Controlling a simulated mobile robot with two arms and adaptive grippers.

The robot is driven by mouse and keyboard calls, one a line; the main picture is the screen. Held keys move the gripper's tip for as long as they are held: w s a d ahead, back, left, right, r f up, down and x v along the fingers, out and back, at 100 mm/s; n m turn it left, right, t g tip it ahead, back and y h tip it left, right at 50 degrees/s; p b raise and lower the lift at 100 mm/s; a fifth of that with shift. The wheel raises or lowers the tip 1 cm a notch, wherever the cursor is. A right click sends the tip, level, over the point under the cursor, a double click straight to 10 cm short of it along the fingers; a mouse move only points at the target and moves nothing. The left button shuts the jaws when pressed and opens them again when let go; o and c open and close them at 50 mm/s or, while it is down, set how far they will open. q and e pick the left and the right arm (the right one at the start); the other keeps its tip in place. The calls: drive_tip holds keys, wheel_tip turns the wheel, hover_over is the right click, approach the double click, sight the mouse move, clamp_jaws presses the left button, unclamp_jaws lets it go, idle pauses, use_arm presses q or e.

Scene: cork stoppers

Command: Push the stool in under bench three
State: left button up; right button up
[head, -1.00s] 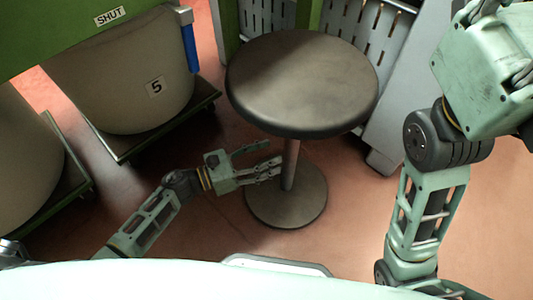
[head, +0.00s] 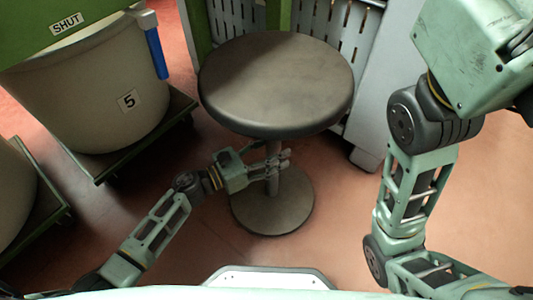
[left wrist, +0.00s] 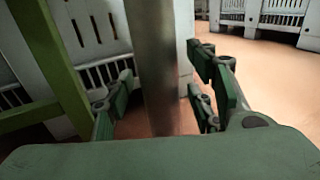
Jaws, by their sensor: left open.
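The stool has a round dark grey seat (head: 277,85), a thin metal post and a round base (head: 272,212) on the floor. It stands upright in front of me. My left gripper (head: 278,160) is open below the seat, at the post. In the left wrist view the post (left wrist: 155,70) stands between its open fingers (left wrist: 165,105); I cannot tell whether they touch it. My right arm's green end (head: 480,60) is at the upper right; its fingers are not clear. No label reading three shows on any bench.
A cream bin (head: 95,85) marked 5 stands on a green wheeled base at left, under a green panel (head: 60,30) labelled SHUT. Behind the stool are a green post (head: 279,16), slotted grey panels (head: 325,25) and a grey upright (head: 385,90). Reddish floor is clear at right.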

use_arm(q)
clamp_jaws()
idle(0.5)
idle(0.3)
